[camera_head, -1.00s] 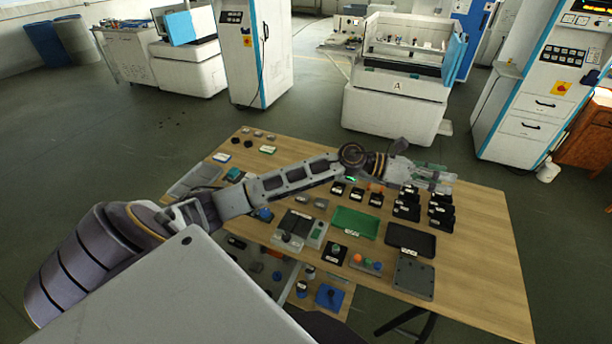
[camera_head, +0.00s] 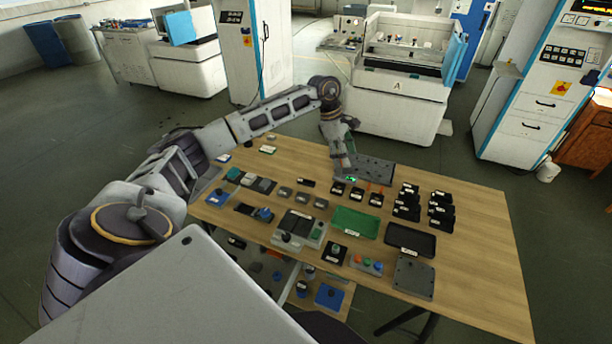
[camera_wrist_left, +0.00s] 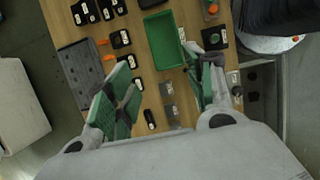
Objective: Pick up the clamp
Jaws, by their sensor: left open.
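I cannot tell for sure which of the small parts on the wooden table (camera_head: 478,250) is the clamp. My left gripper (camera_head: 348,177) hangs down over the far middle of the table, at the end of the bent left arm. In the left wrist view its two green-padded fingers (camera_wrist_left: 160,88) are spread apart with nothing held between them. Small grey blocks (camera_wrist_left: 168,88) and a small black part (camera_wrist_left: 150,119) show below the gap. My right gripper is not in view.
A green tray (camera_head: 354,223) and a black tray (camera_head: 411,239) lie mid-table. Several black holders (camera_head: 407,204) stand to the right. A grey plate (camera_head: 372,169) lies at the far edge. A control box (camera_head: 297,228) sits nearer. The table's right side is mostly clear.

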